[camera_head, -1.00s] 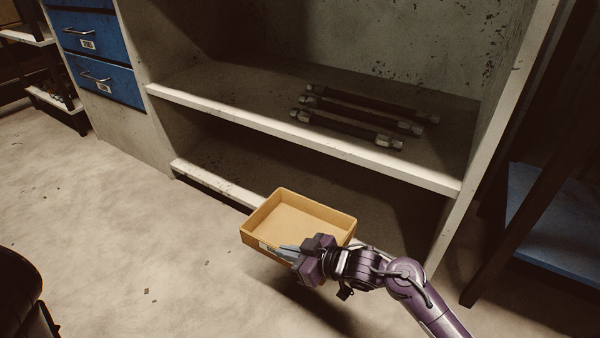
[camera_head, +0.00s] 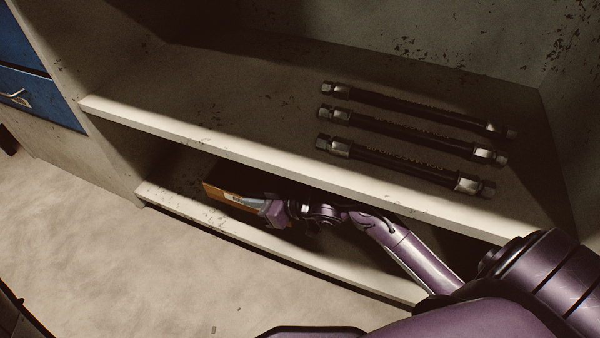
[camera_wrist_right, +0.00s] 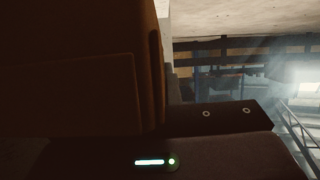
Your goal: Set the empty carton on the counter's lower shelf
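The tan carton (camera_head: 214,193) is inside the lower bay of the counter, in shadow just above or on the lower shelf (camera_head: 215,228); I cannot tell whether it touches. The upper shelf hides most of it, including its inside. My right gripper (camera_head: 250,203) is at the carton's front wall and appears shut on it. In the right wrist view the carton (camera_wrist_right: 75,75) fills the left side, dark and very close. My left gripper is not in view.
The upper shelf (camera_head: 200,137) runs close above the carton and my right arm. Several dark hoses with metal ends (camera_head: 400,163) lie on it. A blue drawer unit (camera_head: 35,95) stands at the left. The floor in front is clear.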

